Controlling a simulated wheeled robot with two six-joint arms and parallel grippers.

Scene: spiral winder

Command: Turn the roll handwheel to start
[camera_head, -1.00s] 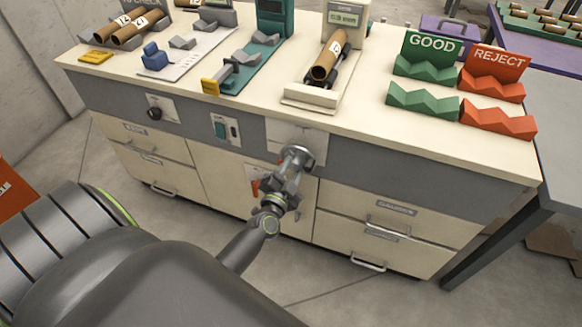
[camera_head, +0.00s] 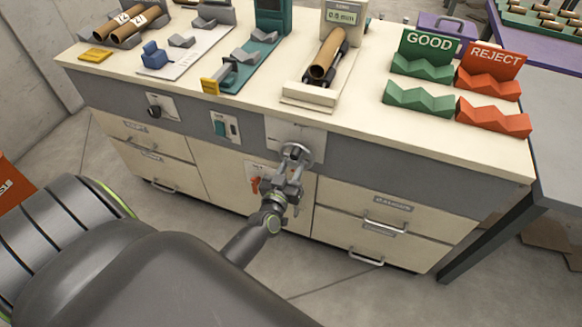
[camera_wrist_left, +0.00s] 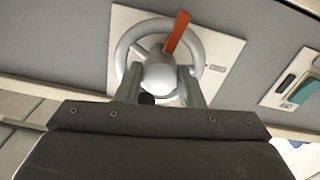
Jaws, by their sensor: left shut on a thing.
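The roll handwheel (camera_head: 297,150) is a grey ring on a white plate in the cabinet's front panel. The left wrist view shows its rim (camera_wrist_left: 122,48), with an orange-red bar across the top. My left gripper (camera_head: 290,170) is in front of the wheel, its fingers on either side of the pale hub (camera_wrist_left: 162,78), shut on the handwheel. The exact contact is partly hidden by the gripper body. Above, a brown cardboard roll (camera_head: 324,62) lies tilted in a white cradle (camera_head: 310,97) beneath a small gauge display (camera_head: 343,17). My right gripper is not in view.
Green GOOD racks (camera_head: 420,98) and orange REJECT racks (camera_head: 494,117) stand at the right of the worktop. A red switch (camera_head: 255,185) sits just left of my gripper, and a green switch (camera_head: 220,128) further left. Drawer handles stick out below.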

